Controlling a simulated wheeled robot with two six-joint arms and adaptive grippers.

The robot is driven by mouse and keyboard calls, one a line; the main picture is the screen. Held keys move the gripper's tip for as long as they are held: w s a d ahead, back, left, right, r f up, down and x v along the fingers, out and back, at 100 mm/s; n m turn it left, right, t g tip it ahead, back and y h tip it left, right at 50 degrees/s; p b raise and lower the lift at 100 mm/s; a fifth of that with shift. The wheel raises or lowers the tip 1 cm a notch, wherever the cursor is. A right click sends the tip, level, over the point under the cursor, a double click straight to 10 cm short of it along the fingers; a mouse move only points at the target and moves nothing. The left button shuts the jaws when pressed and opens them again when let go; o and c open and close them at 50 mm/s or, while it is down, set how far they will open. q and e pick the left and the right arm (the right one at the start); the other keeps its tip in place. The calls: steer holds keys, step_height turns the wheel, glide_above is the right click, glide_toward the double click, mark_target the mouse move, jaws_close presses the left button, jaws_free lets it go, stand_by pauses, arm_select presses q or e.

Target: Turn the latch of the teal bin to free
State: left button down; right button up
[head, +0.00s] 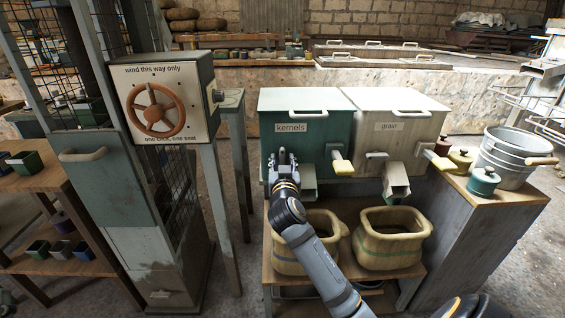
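The teal bin (328,138), labelled "kernels", stands on the wooden stand with its pale lid (300,98) down. A yellow-ended handle (341,163) sticks out of its front at the right, above a metal spout (309,180).
A cream "grain" bin (398,135) stands close at the right, with a grey lever (376,154) and yellow-ended handle (437,160). Woven baskets (392,252) sit below the spouts. A red-wheel box (155,105) stands left; a metal bucket (508,158) stands right.

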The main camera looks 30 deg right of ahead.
steer(key=v, duration=0.7)
steer(key=shift+s, duration=0.25)
steer(key=shift+a+f, duration=0.1)
steer(key=shift+a, duration=0.05)
